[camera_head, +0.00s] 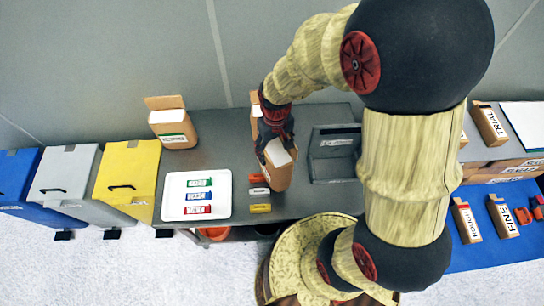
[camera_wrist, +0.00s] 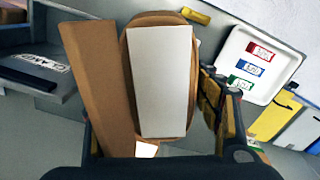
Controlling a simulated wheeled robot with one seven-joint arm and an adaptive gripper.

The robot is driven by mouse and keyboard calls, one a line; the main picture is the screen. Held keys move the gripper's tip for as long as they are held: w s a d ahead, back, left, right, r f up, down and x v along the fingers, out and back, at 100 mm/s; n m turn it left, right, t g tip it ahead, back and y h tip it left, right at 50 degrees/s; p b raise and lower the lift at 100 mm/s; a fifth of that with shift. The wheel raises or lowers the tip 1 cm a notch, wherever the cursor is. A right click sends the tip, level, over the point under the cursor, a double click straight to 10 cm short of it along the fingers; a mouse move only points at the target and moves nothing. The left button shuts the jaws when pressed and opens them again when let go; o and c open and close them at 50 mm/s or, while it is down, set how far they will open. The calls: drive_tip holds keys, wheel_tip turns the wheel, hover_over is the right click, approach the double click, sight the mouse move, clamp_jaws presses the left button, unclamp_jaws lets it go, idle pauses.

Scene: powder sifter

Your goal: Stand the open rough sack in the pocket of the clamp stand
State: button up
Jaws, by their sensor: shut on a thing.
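My gripper (camera_head: 274,135) is shut on a brown open sack (camera_head: 278,177) with a pale, whitish top. In the wrist view the sack (camera_wrist: 164,80) sits between the fingers, with its brown flap (camera_wrist: 98,85) raised along the left side. No label on it can be read, so I cannot confirm it is the rough one. The grey clamp stand (camera_head: 335,143) is on the bench just right of the sack in the head view; it also shows at the left of the wrist view (camera_wrist: 38,72). The sack appears apart from the stand. The pocket's inside is hidden.
Another open sack (camera_head: 174,128) with a green label stands at the back left. A brown piece (camera_head: 256,104) shows behind my gripper. A white tray (camera_head: 197,213) holds green, blue and red tags. Small coloured blocks (camera_head: 260,208) lie beside it. Blue, grey and yellow bins (camera_head: 128,176) stand left.

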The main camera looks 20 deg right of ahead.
drive_tip(key=w+d+f, duration=0.4)
drive_tip(key=w+f, duration=0.2)
drive_tip(key=f, duration=0.4)
drive_tip(key=shift+w, duration=0.4)
drive_tip(key=shift+f, duration=0.15)
drive_tip(key=o, duration=2.1)
drive_tip(key=shift+s+f, duration=0.1)
